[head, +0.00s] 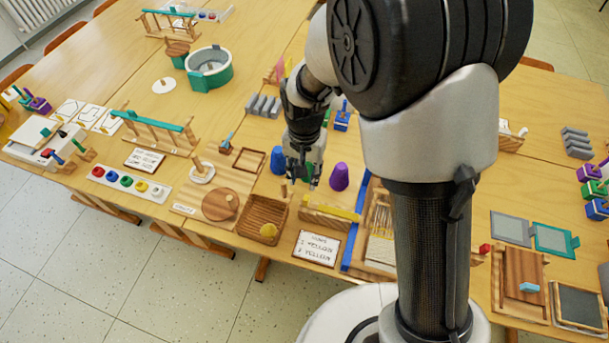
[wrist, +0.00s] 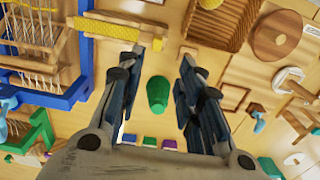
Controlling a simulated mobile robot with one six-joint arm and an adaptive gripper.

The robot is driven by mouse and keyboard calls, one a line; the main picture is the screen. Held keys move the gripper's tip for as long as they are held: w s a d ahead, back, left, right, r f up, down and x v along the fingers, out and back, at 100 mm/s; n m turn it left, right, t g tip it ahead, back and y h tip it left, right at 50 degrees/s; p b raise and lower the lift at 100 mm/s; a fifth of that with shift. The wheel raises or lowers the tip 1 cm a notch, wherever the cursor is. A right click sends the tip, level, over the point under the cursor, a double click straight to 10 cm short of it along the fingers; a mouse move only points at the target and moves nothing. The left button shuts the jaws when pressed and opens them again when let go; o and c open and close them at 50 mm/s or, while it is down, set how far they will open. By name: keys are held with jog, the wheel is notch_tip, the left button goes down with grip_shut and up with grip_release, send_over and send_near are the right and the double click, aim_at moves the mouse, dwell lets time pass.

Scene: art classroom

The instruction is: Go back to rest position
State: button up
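My gripper (head: 302,178) hangs over the front part of the wooden table in the head view. In the wrist view its two fingers (wrist: 171,58) are spread apart with nothing held between them. A green rounded piece (wrist: 157,92) shows in the gap between the fingers, apart from both. In the head view this green piece is mostly hidden behind the gripper. A blue cone-like piece (head: 278,160) stands just left of the gripper, and a purple one (head: 339,178) stands just right of it.
A square wooden tray (head: 251,226) with a yellow ball lies in front, beside a round wooden board (head: 219,204). A yellow roller on a wooden block (head: 330,212) and a blue-edged loom (head: 357,225) are close on the right. Grey blocks (head: 262,105) stand behind.

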dwell(0.4)
jog(key=s+d+r+n+t, duration=0.1)
jog(key=s+d+r, duration=0.25)
jog(key=r, duration=0.45)
jog(key=s+d+r+n+t, duration=0.1)
jog(key=s+d+r, duration=0.25)
jog(key=r, duration=0.45)
jog(key=s+d+r+t, duration=0.1)
jog(key=s+d+r, duration=0.2)
jog(key=s, duration=0.3)
jog(key=s+d+r+n+t, duration=0.1)
jog(key=s+d+r, duration=0.2)
jog(key=s, duration=0.3)
jog(key=shift+s+d+n+t, duration=0.25)
jog(key=shift+d+n+t, duration=0.05)
jog(key=shift+d, duration=0.05)
